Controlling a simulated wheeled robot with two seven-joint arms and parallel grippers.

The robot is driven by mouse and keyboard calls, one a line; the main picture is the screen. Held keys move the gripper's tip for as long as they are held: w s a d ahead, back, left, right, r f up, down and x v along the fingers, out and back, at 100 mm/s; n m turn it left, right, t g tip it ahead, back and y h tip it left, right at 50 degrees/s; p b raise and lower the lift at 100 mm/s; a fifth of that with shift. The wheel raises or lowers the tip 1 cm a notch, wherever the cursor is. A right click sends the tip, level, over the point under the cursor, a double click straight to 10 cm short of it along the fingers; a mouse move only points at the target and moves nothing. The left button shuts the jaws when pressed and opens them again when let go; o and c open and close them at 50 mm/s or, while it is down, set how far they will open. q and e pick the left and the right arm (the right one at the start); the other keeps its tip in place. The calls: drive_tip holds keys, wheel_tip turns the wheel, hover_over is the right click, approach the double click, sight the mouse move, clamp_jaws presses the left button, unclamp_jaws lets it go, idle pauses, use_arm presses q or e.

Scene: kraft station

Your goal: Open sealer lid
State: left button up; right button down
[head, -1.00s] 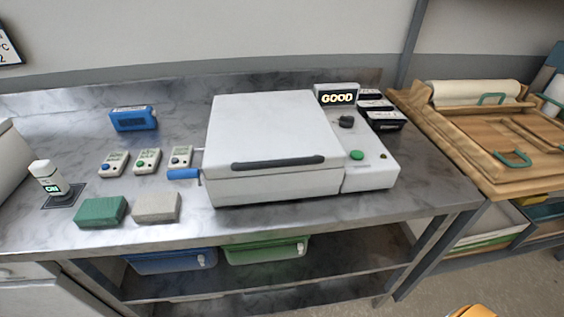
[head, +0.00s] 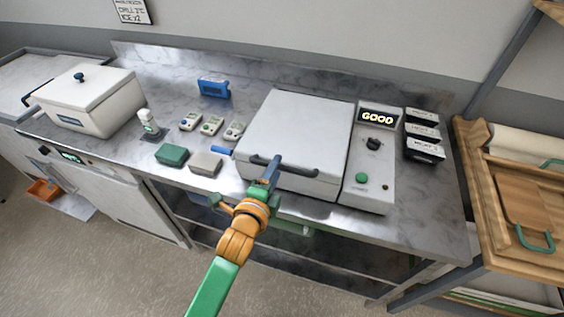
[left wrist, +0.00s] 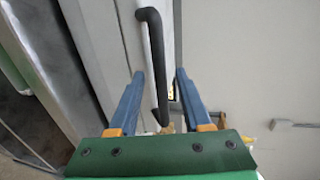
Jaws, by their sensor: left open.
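The sealer is a white box with a closed, flat lid (head: 298,132) on the steel bench. A dark bar handle (head: 310,172) runs along the lid's front edge, and this handle also shows in the left wrist view (left wrist: 155,60). My left gripper (head: 271,166) is at the left part of the handle and hides some of it. In the left wrist view, the gripper's two blue fingers (left wrist: 160,78) are apart, and the handle appears between them. I cannot tell whether either finger touches it. My right gripper is not in view.
A control panel (head: 372,170) with a green button and a GOOD display (head: 378,117) adjoins the lid's right side. A green block (head: 171,155) and a grey block (head: 206,164) lie left of the sealer. A white lidded box (head: 90,105) stands further left.

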use_arm(q)
drive_tip(key=shift+w+d+f, duration=0.15)
drive_tip(key=shift+w, duration=0.55)
drive_tip(key=shift+w+d, duration=0.2)
drive_tip(key=shift+w, duration=0.1)
drive_tip(key=shift+d, duration=0.4)
drive_tip(key=shift+a+f, duration=0.1)
drive_tip(key=shift+a, duration=0.1)
clamp_jaws()
